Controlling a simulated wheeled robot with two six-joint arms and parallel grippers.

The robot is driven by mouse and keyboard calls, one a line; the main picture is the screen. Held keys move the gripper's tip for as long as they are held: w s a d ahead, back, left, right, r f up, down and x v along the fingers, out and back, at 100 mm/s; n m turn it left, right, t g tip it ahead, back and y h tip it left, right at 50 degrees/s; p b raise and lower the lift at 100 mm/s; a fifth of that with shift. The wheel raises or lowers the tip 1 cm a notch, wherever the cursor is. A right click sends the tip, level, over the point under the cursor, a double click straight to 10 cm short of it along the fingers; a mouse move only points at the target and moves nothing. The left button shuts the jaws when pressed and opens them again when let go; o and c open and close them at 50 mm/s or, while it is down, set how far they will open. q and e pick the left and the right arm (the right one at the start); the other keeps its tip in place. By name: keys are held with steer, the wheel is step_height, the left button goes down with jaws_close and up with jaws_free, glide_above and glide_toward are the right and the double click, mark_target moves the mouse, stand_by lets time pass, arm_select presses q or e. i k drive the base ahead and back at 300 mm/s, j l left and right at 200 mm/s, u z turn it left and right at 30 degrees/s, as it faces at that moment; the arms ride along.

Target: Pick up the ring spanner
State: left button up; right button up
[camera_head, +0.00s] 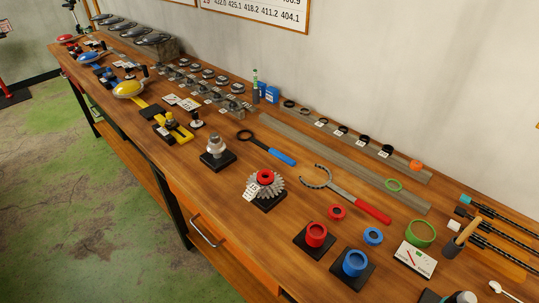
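A tool with a blue handle (283,157) and a dark closed ring head (245,135) lies flat on the wooden workbench, near the middle of the view. It looks like the ring spanner. A second tool with a red handle (373,209) and an open, curved, chain-like head (316,177) lies to its right and nearer. Neither gripper shows in the head view.
A metal part on a black block (215,153) and a toothed sprocket (266,186) stand on the near side of the blue-handled tool. A long grey bar (330,155) lies behind it. Red (316,236) and blue (355,263) cups stand at the near right.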

mark_target(265, 147)
steer(key=k+z, duration=0.35)
steer(key=z, duration=0.15)
steer(key=i+j+z, duration=0.25)
steer(key=j, duration=0.35)
steer(key=i+j+z, duration=0.1)
steer(key=j+z, duration=0.2)
steer(key=j, duration=0.35)
steer(key=j+z, duration=0.25)
steer(key=j, duration=0.35)
steer(key=i+j, duration=0.05)
